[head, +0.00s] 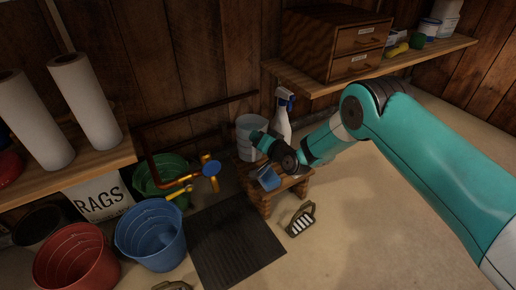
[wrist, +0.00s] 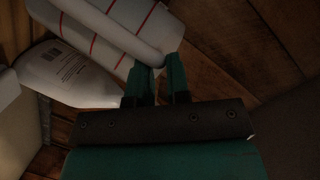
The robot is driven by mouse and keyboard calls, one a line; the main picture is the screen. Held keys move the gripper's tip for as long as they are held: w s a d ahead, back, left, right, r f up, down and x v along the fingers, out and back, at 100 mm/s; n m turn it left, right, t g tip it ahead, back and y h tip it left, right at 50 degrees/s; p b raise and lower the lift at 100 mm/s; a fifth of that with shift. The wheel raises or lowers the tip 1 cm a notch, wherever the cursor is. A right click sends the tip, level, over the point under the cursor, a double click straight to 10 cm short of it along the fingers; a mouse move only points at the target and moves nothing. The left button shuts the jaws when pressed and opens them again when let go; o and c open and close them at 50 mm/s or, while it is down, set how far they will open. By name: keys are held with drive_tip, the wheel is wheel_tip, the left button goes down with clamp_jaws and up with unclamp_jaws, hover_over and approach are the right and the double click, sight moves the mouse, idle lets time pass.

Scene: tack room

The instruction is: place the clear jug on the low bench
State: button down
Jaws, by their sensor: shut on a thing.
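The clear jug (head: 248,142) stands roughly upright over the back left part of the low bench (head: 295,186). I cannot tell whether its base touches the bench top. My gripper (head: 256,140) is at the jug's right side. In the wrist view the fingers (wrist: 160,78) are shut on the edge of the clear jug (wrist: 105,28), which shows red level lines, apparently at its handle. My wrist hides part of the jug and bench in the head view.
A white spray bottle (head: 283,118) stands close behind my wrist; it also shows in the wrist view (wrist: 72,75). A small blue item (head: 268,178) is at the bench's front. A brush (head: 301,219) and dark mat (head: 235,245) lie on the floor. Buckets (head: 150,235) stand left.

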wheel_tip(320, 180, down, 3)
drive_tip(key=shift+r+b, duration=0.15)
drive_tip(key=shift+b, duration=0.4)
drive_tip(key=c, duration=1.1)
unclamp_jaws()
drive_tip(key=p+v, duration=0.5)
drive_tip(key=v, duration=0.7)
drive_tip(key=s+a+r+n+g, duration=0.1)
drive_tip(key=s+r+n+g, duration=0.2)
drive_tip(key=r, duration=0.5)
drive_tip(key=s+a+r+n+g+y, duration=0.1)
drive_tip(key=s+r+n+g, duration=0.15)
drive_tip(key=r, duration=0.55)
drive_tip(key=s+a+r+n+g, duration=0.2)
drive_tip(key=s+r+n+g, duration=0.15)
drive_tip(key=r, duration=0.55)
drive_tip(key=s+d+r+g+h, duration=0.1)
drive_tip(key=s+d+r+h, duration=0.1)
drive_tip(key=s+d, duration=0.3)
drive_tip(key=s+d+r+g+h, duration=0.1)
drive_tip(key=s+d+r+h, duration=0.1)
drive_tip(key=s, duration=0.9)
drive_tip(key=s+d+r+g+h, duration=0.1)
drive_tip(key=s+d+r+h, duration=0.2)
drive_tip(key=s+d, duration=0.4)
drive_tip(key=shift+s+d+r+m, duration=0.3)
drive_tip(key=shift+s+d+m, duration=0.05)
drive_tip(key=shift+s+m, duration=0.05)
